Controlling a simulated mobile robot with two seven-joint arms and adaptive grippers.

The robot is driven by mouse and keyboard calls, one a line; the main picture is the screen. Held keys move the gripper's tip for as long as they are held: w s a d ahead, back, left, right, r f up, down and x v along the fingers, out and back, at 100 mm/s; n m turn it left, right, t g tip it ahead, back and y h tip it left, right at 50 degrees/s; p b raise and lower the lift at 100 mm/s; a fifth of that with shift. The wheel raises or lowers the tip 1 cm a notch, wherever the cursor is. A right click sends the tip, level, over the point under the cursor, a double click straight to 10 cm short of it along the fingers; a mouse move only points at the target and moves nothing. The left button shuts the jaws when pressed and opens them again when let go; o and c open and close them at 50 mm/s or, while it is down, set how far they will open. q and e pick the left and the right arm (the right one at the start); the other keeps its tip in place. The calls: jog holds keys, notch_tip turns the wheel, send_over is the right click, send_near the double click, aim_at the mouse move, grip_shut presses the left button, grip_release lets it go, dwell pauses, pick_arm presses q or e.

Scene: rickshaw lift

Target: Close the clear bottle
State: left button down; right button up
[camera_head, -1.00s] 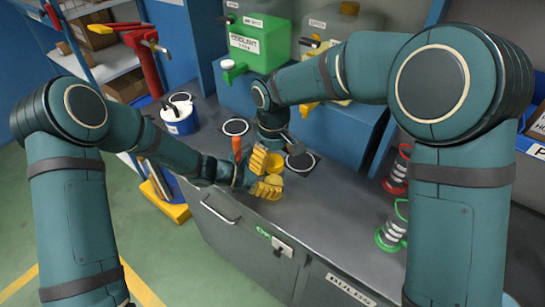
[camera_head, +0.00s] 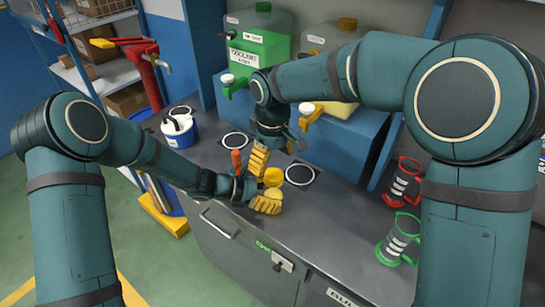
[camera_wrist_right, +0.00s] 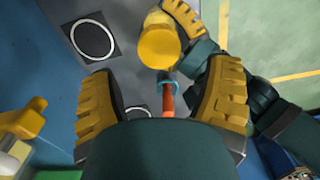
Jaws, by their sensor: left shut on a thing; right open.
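My left gripper (camera_head: 270,198) is shut on the clear bottle (camera_head: 273,192), a small pale-yellow body mostly hidden by the yellow fingers, above the counter's front part. A round yellow cap (camera_head: 273,176) is at the bottle's top; I cannot tell how tightly it sits. In the right wrist view, the cap (camera_wrist_right: 160,46) covers most of the bottle (camera_wrist_right: 157,17), beside the left gripper (camera_wrist_right: 190,40). My right gripper (camera_head: 266,158) is just above and behind the cap. In the right wrist view, its fingers (camera_wrist_right: 160,108) are spread, with the cap beyond them and nothing gripped.
The grey counter (camera_head: 335,222) has black pads with white rings (camera_head: 300,174). A blue-and-white container (camera_head: 180,130) stands left. A green coolant tank (camera_head: 260,50) is behind. Red (camera_head: 402,182) and green (camera_head: 398,240) mugs stand right. An orange stick (camera_head: 236,162) shows beside the left gripper.

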jog(key=n, duration=0.4)
jog(key=shift+f, duration=0.1)
jog(key=n, duration=0.3)
jog(key=shift+d+n, duration=0.1)
jog(key=shift+n, duration=0.3)
jog(key=n, duration=0.4)
jog(key=shift+d, duration=0.1)
jog(key=n, duration=0.4)
jog(key=shift+w+r+h, duration=0.15)
jog(key=shift+r+h, duration=0.1)
jog(key=shift+h, duration=0.05)
jog(key=n, duration=0.6)
jog(key=shift+d+r, duration=0.15)
jog(key=shift+r, duration=0.2)
jog(key=n, duration=0.3)
jog(key=shift+r+n, duration=0.3)
jog(key=shift+n, duration=0.1)
jog(key=n, duration=0.2)
jog(key=r+n, duration=0.1)
jog(key=n, duration=0.1)
jog(key=shift+d+n, duration=0.1)
jog(key=shift+n, duration=0.3)
jog(key=shift+s+a+r+n, duration=0.15)
jog(key=shift+n, duration=0.4)
jog(key=shift+s+a+r+n, duration=0.1)
jog(key=shift+s+r+n, duration=0.05)
jog(key=shift+n, duration=0.4)
